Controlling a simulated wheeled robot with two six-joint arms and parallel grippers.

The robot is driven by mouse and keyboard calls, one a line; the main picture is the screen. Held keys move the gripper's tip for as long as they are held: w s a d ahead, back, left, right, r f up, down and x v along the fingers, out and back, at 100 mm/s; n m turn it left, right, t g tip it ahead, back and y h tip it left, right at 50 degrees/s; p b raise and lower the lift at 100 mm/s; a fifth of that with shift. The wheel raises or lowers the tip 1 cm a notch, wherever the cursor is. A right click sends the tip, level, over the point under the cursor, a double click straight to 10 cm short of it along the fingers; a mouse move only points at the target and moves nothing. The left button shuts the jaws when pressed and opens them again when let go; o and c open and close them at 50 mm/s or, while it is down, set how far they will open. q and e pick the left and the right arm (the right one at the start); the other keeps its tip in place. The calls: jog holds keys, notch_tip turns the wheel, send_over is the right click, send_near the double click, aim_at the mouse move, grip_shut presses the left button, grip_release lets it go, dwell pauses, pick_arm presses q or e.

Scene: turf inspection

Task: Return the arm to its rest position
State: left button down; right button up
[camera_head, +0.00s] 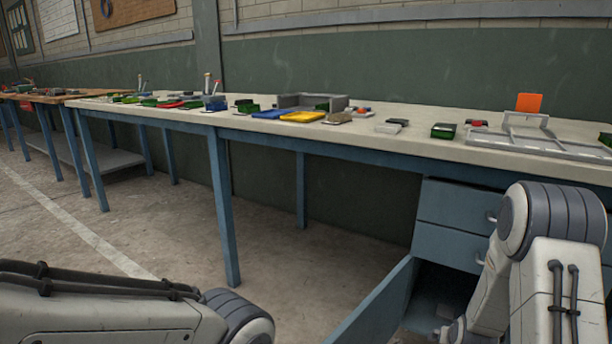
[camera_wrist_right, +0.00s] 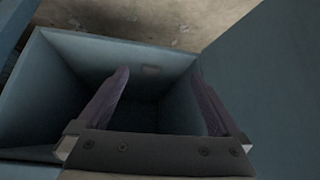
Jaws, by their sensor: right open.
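My right arm (camera_head: 545,240) comes in at the lower right of the head view and bends down in front of the blue drawer cabinet. In the right wrist view my right gripper (camera_wrist_right: 160,72) is open, its two dark fingers apart with nothing between them. My left arm (camera_head: 110,312) lies across the lower left of the head view. Its gripper is out of frame.
The long workbench (camera_head: 370,146) carries several small circuit boards and trays, a grey frame fixture (camera_head: 540,146) and an orange card (camera_head: 529,102). The floor (camera_head: 165,225) left of the drawer is clear.

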jog(key=s+a+r+n+g+y+p, duration=0.2)
jog(key=s+a+r+n+g+p, duration=0.3)
jog(key=s+a+r, duration=1)
jog(key=s+a+r+n+g+y+p, duration=0.25)
jog(key=s+a+r+n, duration=0.45)
jog(key=s+a+r, duration=0.6)
jog(key=s+a+r+p, duration=0.1)
jog(key=a+r+p, duration=0.2)
jog(key=r+p, duration=3.2)
jog(key=p, duration=0.2)
jog(key=shift+r+t+h+p, duration=0.3)
jog(key=shift+t+h+p, duration=0.05)
